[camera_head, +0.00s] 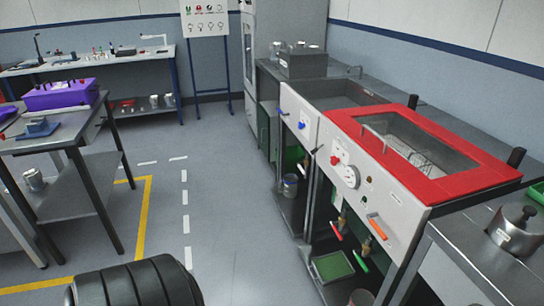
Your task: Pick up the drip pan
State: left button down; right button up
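A shallow green pan with a pale rim (332,265) lies low in the open bay under the red-topped machine, at the lower middle of the picture. It looks like the drip pan, though no label shows on it. Part of its surroundings is in shadow. Neither of my grippers is in view.
The red-topped machine (449,189) has valves with red, green and orange handles hanging near the pan. A metal can (290,187) stands in the neighbouring bay. A steel pot (514,229) sits on the right counter. Left is a table with a purple box (62,95). The floor (225,200) between is clear.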

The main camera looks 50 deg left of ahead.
aim_at(330, 267)
jog(key=u, duration=1.1)
jog(key=z, duration=0.15)
jog(key=i+j+z, duration=0.25)
jog(key=j+z, duration=0.25)
jog(key=i+j+z, duration=0.25)
jog(key=k+j, duration=0.05)
jog(key=k, duration=0.05)
